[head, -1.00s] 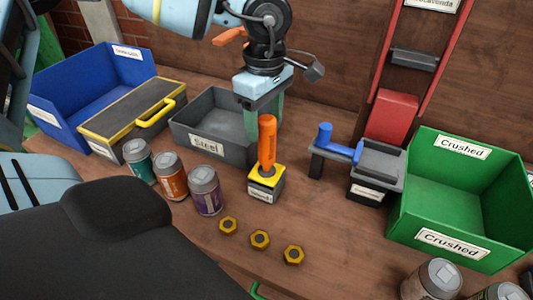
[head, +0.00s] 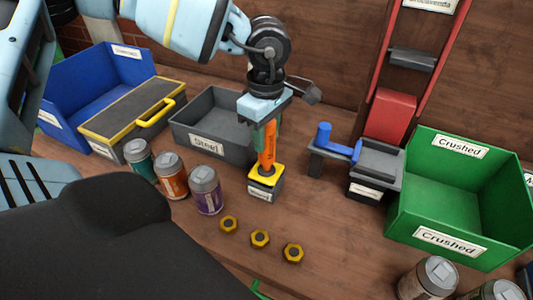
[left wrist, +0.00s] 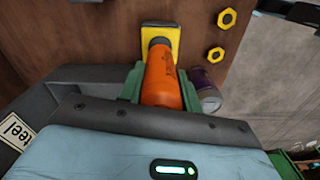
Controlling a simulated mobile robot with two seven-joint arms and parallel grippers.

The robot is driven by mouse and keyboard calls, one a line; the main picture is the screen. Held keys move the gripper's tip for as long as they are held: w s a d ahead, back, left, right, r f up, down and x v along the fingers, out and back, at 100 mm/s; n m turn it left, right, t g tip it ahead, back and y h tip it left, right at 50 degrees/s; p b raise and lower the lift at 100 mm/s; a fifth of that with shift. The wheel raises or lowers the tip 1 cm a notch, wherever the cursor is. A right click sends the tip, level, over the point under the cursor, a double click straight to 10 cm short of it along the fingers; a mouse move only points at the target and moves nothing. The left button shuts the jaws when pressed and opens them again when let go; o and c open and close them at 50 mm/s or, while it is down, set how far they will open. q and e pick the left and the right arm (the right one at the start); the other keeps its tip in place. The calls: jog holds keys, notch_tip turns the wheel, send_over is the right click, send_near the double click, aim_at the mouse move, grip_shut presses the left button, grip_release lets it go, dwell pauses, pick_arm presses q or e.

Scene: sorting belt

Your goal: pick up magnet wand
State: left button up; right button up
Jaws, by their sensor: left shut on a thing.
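The magnet wand (head: 267,145) has an orange handle and stands upright in its yellow-topped holder (head: 266,180) at the middle of the table. My left gripper (head: 266,128) comes down from above and is shut on the wand's handle. In the left wrist view the orange handle of the wand (left wrist: 161,80) sits between the two green fingers, with the yellow holder top (left wrist: 160,36) beyond it. The wand's lower end is still at the holder.
A grey Steel bin (head: 208,145) is just left of the wand. Several cans, including a purple one (head: 205,190), and yellow nuts (head: 260,239) lie nearby. A can crusher with a blue handle (head: 340,149) and a green Crushed bin (head: 440,240) stand to the right.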

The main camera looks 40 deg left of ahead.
pick_arm(q)
jog(key=shift+r, duration=0.15)
notch_tip(320, 180, up, 18)
jog(key=shift+f, duration=0.1)
dwell(0.6)
jog(key=shift+s, duration=0.1)
